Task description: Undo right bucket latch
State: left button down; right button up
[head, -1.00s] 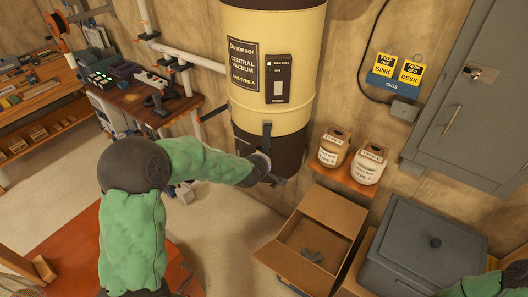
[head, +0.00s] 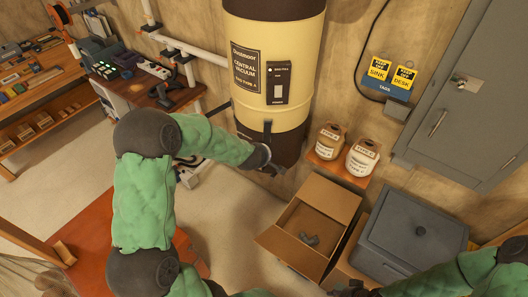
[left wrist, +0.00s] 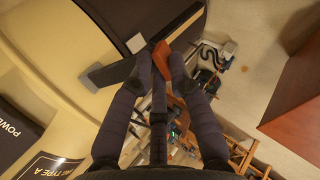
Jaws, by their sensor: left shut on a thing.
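The cream central vacuum (head: 262,80) hangs on the wall with a dark bucket (head: 287,150) at its bottom. A dark strap-like latch part (head: 267,130) runs down its front at the seam. My left gripper (head: 279,171) is at the bucket's lower front; its wrist hides part of the bucket. In the left wrist view my left gripper (left wrist: 162,62) is shut on a small orange-red tab (left wrist: 161,54), beside a pale grey block (left wrist: 136,43) and a dark grey bar (left wrist: 108,73). My right gripper (head: 345,288) is at the bottom edge, partly cut off; its opening is unclear.
An open cardboard box (head: 285,240) with a grey pipe fitting stands below the vacuum. Two labelled jars (head: 362,158) sit on a small shelf. A grey lidded bin (head: 420,235) and a wall cabinet (head: 470,110) are at right. A workbench (head: 150,95) is at left.

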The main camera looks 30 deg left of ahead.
pick_arm(q)
jog(key=shift+w+a+r+p, duration=0.1)
jog(key=shift+r+p, duration=0.25)
jog(key=shift+r, duration=0.55)
jog(key=shift+w+a+r+p, duration=0.1)
jog(key=shift+r+p, duration=0.2)
jog(key=shift+r, duration=0.55)
jog(key=c, duration=1.2)
grip_release()
jog(key=shift+w+f, duration=0.1)
jog(key=shift+f, duration=0.1)
jog(key=shift+d+f, duration=0.1)
jog(key=shift+f, duration=0.05)
jog(key=shift+s, duration=0.2)
jog(key=v, duration=1.2)
jog(key=shift+d+f, duration=0.15)
